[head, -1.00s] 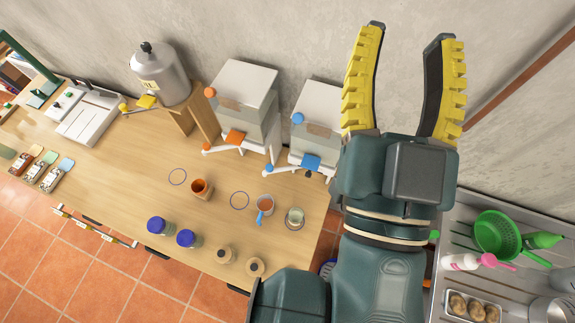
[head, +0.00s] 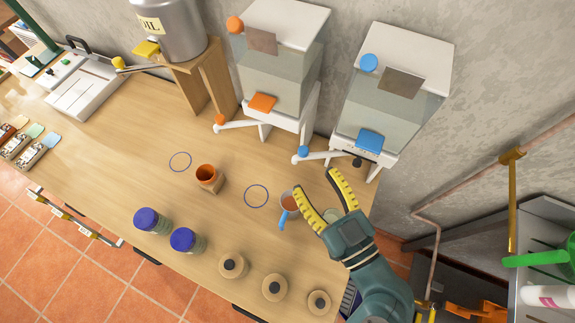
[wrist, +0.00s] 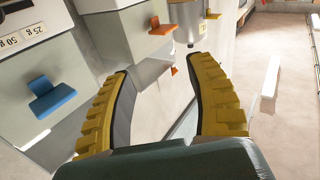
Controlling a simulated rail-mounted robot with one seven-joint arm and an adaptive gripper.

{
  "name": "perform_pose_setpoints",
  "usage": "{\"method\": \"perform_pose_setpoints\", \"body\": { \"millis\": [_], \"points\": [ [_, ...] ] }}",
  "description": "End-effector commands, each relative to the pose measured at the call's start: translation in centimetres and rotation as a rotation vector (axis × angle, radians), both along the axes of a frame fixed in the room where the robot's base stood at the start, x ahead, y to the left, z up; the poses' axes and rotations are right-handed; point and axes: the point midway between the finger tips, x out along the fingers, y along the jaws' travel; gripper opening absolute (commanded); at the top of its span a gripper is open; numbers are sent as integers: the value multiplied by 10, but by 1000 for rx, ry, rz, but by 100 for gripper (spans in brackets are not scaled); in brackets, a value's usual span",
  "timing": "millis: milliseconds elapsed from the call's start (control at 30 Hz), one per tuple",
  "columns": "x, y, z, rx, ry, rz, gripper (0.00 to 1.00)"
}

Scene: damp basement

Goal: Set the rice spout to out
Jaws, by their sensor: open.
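Two clear-bodied dispensers with white lids stand against the wall; no readable label tells me which holds rice. The left one (head: 280,75) has an orange tab (head: 262,103) and a white spout arm (head: 242,126) ending in an orange knob (head: 220,120). The right one (head: 395,90) has a blue tab (head: 369,140) and a white arm (head: 326,155) ending in a blue knob (head: 303,152). My gripper (head: 315,181) is open and empty, in front of the right dispenser's arm. In the wrist view, the blue tab (wrist: 50,97) is left of my fingers and the orange tab (wrist: 162,27) beyond them.
A cup with a blue handle (head: 284,216) is beside my gripper, partly hidden. A metal oil can (head: 172,30) is at the back left.

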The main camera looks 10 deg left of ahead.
Motion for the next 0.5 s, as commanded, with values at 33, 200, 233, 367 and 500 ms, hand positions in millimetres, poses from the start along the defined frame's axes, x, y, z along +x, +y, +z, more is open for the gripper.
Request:
{"method": "perform_pose_setpoints", "body": {
  "millis": [33,200,233,367,500],
  "points": [
    [-8,-16,-50,23,29,-45,56],
    [-22,-43,-90,51,71,-129,56],
    [-22,-45,-91,51,71,-134,56],
    [-14,-42,-86,50,71,-136,56],
    [10,-28,-84,49,71,-130,56]
  ]
}}
